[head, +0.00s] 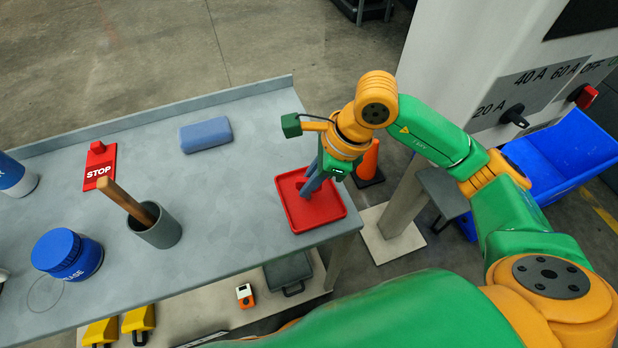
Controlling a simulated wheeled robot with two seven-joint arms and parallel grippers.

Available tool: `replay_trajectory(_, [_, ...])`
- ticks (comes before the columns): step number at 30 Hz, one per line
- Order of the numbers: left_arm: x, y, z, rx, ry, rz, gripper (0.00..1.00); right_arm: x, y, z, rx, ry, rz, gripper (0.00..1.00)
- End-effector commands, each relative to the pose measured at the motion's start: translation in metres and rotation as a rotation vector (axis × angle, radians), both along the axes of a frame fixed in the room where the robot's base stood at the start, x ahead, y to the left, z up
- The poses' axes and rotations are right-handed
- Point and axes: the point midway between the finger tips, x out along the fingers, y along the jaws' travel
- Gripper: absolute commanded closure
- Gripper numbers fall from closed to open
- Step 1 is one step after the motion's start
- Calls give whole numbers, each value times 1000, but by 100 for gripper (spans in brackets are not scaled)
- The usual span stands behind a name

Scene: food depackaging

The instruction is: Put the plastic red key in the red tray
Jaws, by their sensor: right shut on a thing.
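The red tray (335,208) is a shallow square tray at the right end of the grey table. My right gripper (305,192) points down over the tray, its fingers low inside the rim. It is shut on the plastic red key, which is small and hard to make out against the tray's red floor. I cannot tell whether the key touches the tray. My left gripper is not in view.
On the grey table (225,215) are a blue-grey block (205,135), a red STOP piece (100,166), a grey cup (160,232) with a wooden handle, and a blue jar (68,254). An orange cone (369,160) and blue bin (565,160) stand beyond the table.

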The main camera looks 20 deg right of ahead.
Motion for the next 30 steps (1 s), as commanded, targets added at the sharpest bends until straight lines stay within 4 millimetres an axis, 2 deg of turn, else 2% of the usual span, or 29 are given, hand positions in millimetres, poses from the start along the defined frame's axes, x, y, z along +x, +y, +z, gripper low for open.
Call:
replay_trajectory(1, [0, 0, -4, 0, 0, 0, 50, 0, 0, -3, 0, 0, 0, 100])
replay_trajectory(2, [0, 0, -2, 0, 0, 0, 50, 0, 0, -2, 0, 0, 0, 78])
replay_trajectory(4, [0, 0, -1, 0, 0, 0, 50, 0, 0, -1, 0, 0, 0, 59])
replay_trajectory(5, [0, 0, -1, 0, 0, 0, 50, 0, 0, -1, 0, 0, 0, 56])
replay_trajectory(13, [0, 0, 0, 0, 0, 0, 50, 0, 0, 0, 0, 0, 0, 56])
replay_trajectory(15, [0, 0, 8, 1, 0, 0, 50, 0, 0, 7, 0, 1, -1, 56])
replay_trajectory(17, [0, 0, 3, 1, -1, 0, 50, 0, -4, 12, -1, -3, -2, 56])
replay_trajectory(27, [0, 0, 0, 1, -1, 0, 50, -12, -34, 91, 0, -5, -2, 56])
replay_trajectory(30, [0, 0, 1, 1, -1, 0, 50, -15, -40, 106, 0, -3, -2, 56])
